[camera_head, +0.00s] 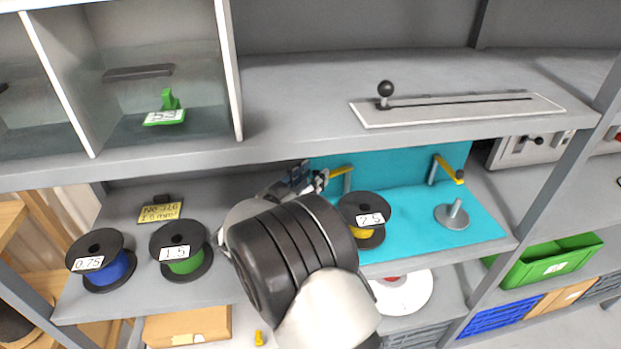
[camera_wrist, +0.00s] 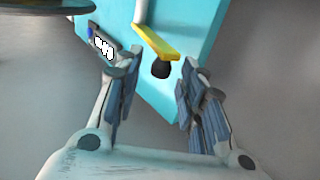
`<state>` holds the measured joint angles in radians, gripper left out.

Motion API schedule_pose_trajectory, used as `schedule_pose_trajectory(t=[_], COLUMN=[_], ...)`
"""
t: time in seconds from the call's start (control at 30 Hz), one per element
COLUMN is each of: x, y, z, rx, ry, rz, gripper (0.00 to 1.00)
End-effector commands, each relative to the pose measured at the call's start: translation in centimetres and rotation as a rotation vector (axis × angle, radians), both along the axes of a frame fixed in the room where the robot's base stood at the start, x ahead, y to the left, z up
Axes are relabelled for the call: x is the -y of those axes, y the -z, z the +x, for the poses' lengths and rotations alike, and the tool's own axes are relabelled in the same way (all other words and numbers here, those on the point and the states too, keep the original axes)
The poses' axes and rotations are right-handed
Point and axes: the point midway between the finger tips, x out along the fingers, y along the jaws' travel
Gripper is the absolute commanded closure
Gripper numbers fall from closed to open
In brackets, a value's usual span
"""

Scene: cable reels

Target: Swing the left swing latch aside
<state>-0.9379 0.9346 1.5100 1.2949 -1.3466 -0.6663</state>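The left swing latch (camera_head: 341,171) is a yellow arm on a grey post, standing at the back left of the turquoise mat (camera_head: 480,225). In the wrist view the yellow latch arm (camera_wrist: 158,43) points toward me and ends in a black knob (camera_wrist: 161,69). My gripper (camera_head: 309,178) is just left of the latch in the head view. The wrist view shows its fingers (camera_wrist: 157,75) open and empty, one on each side of the knob; contact cannot be told. A second yellow latch (camera_head: 449,169) stands at the right. My arm hides part of the shelf.
A black reel with yellow cable, labelled 2.5 (camera_head: 363,220), stands close to the left latch. A grey spindle (camera_head: 453,213) stands bare on the mat's right. Reels 1.5 (camera_head: 181,249) and 0.75 (camera_head: 101,260) stand at left. The upper shelf (camera_head: 300,110) overhangs the latches.

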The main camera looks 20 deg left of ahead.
Motion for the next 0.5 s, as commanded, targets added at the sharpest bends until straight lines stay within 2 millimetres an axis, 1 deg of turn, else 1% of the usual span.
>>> schedule_pose_trajectory(t=[0.17,0.5], x=[-0.02,-0.01], y=[-0.01,-0.01], z=[-0.02,-0.05], rx=[0.0,0.0], ry=[0.0,0.0], rz=[0.0,0.0], gripper=[0.64,0.86])
